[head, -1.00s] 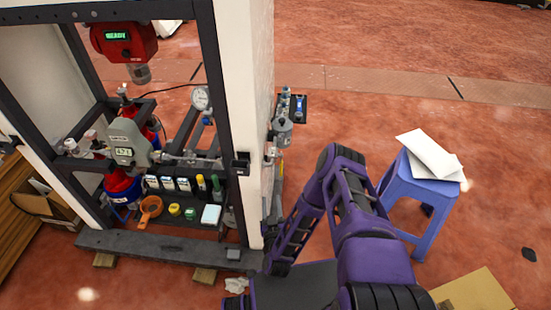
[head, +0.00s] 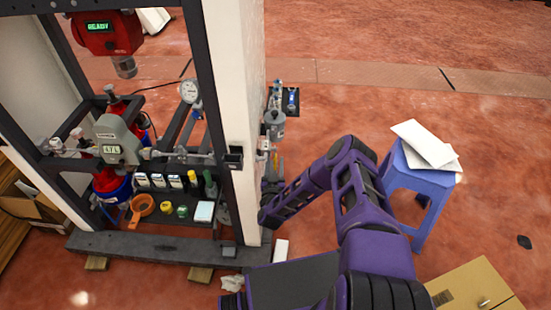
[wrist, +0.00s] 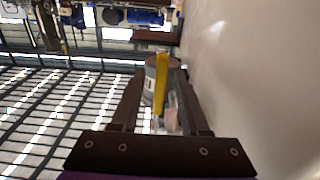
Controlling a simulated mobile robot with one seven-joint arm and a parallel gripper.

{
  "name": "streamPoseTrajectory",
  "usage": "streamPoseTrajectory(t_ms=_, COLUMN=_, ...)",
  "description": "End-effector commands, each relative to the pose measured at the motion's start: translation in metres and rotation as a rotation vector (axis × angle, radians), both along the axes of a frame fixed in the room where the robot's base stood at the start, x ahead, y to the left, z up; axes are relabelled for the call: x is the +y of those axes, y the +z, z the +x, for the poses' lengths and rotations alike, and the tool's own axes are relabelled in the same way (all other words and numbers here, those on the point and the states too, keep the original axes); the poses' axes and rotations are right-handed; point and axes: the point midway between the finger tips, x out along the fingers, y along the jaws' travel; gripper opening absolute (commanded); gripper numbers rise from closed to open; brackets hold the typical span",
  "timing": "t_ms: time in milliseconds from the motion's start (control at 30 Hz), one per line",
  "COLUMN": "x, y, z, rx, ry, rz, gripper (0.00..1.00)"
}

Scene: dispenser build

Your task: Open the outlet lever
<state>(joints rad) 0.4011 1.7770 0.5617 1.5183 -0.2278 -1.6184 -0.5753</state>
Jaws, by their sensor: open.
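A yellow lever (wrist: 161,83) shows upright in the wrist view, in the gap between the two fingers of my open gripper (wrist: 160,92). It stands in front of a grey cylinder (wrist: 151,72), and I cannot tell whether the fingers touch it. In the head view a small grey canister (head: 275,121) hangs on the outer side of the white panel, with a bit of yellow (head: 275,159) below it. My gripper (head: 270,186) is beside the panel, just under these fittings, dark and partly hidden by the panel edge.
The white panel (head: 233,90) stands close along my gripper; it fills the right of the wrist view. A small dark shelf (head: 291,103) with bottles is beyond the canister. A blue stool (head: 415,178) with papers and a cardboard box (head: 470,290) are at right.

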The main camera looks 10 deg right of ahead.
Motion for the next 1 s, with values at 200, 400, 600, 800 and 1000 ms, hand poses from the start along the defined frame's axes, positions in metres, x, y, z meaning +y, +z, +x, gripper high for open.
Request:
streamPoseTrajectory(t_ms=200, x=-0.008, y=0.000, z=0.027, rx=-0.002, ry=-0.002, rz=0.000, gripper=0.45)
streamPoseTrajectory(t_ms=400, x=-0.009, y=0.000, z=0.033, rx=0.000, ry=0.000, rz=0.000, gripper=0.45)
streamPoseTrajectory(t_ms=600, x=-0.009, y=0.000, z=0.033, rx=0.000, ry=0.000, rz=0.000, gripper=0.43)
streamPoseTrajectory(t_ms=800, x=-0.009, y=0.000, z=0.033, rx=0.000, ry=0.000, rz=0.000, gripper=0.07)
streamPoseTrajectory(t_ms=1000, x=-0.009, y=0.000, z=0.033, rx=0.001, ry=0.000, rz=0.000, gripper=0.00)
